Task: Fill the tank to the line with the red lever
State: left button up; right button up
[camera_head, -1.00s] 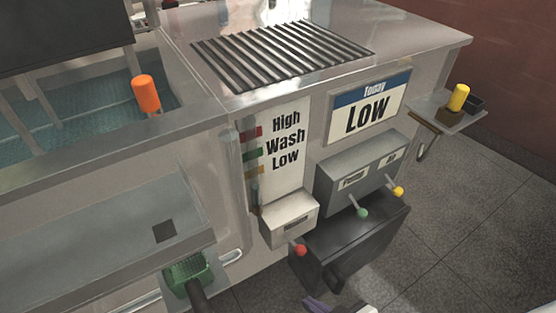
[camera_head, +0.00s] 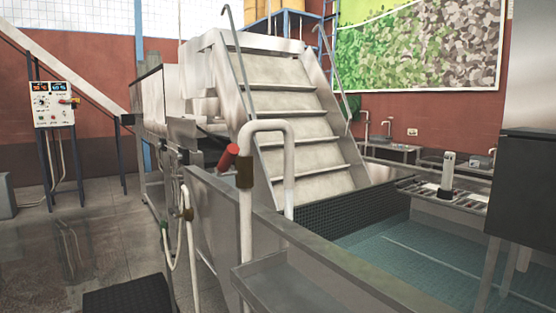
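A red cylindrical handle (camera_head: 228,157) sits tilted at a brown collar on a bent white pipe (camera_head: 268,126), left of the centre. I take it for the red lever. The tank (camera_head: 375,285) lies at the right, with a grey metal rim and a blue-green tiled inside. A thin pale line runs across its lower part; I cannot tell whether it is a fill mark. How full the tank is, I cannot tell. Neither of my grippers is in view.
Metal steps (camera_head: 295,125) with handrails rise behind the tank. A control box (camera_head: 52,104) on legs stands at the far left. A black block (camera_head: 128,297) is at the bottom left. A dark cabinet (camera_head: 538,180) borders the right. The tiled floor at left is mostly clear.

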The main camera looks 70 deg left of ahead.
aim_at(231, 152)
jog(key=u, duration=1.15)
jog(key=k, duration=0.25)
